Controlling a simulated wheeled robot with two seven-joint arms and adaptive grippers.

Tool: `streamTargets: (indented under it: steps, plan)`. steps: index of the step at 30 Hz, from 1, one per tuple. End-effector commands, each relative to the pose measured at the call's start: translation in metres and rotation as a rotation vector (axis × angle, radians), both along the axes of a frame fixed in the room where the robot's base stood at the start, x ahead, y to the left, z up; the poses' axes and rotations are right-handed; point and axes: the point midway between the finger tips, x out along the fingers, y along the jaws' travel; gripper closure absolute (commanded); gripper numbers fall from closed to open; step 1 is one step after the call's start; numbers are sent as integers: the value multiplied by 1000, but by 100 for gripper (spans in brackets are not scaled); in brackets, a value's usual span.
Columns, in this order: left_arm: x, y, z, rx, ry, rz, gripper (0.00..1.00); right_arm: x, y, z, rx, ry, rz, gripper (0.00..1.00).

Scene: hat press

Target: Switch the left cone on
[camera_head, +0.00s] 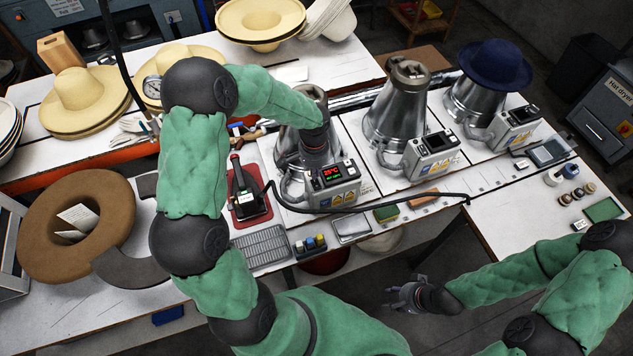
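The left cone (288,150) is a silver metal cone with a control box (340,184) at its front. Its display (326,172) is lit, with red digits that look like 25°C and green text below. My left gripper (318,166) reaches down in front of this cone, at the box's upper left. Its fingers are mostly hidden, so I cannot tell open from shut or whether it touches the box. My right gripper (393,297) hangs low, apart from the bench, with its fingers apart and empty.
The middle cone (395,108) and the right cone (473,100), under a navy hat (495,62), have dark displays. An iron (246,195) stands on a red mat left of the left cone. A black cable (400,198) runs along the bench front.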

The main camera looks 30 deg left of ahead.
Motion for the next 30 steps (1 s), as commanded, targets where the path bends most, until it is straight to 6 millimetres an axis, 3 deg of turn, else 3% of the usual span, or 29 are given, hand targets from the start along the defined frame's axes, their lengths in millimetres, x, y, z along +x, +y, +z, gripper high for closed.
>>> streamTargets:
  steps: [17, 30]
  plan:
    - [0, 0, 41, 0, -1, 0, 100, 0, 0, 27, 0, 0, 0, 60]
    - [0, 0, 42, 0, -1, 0, 100, 0, 0, 27, 0, 0, 0, 60]
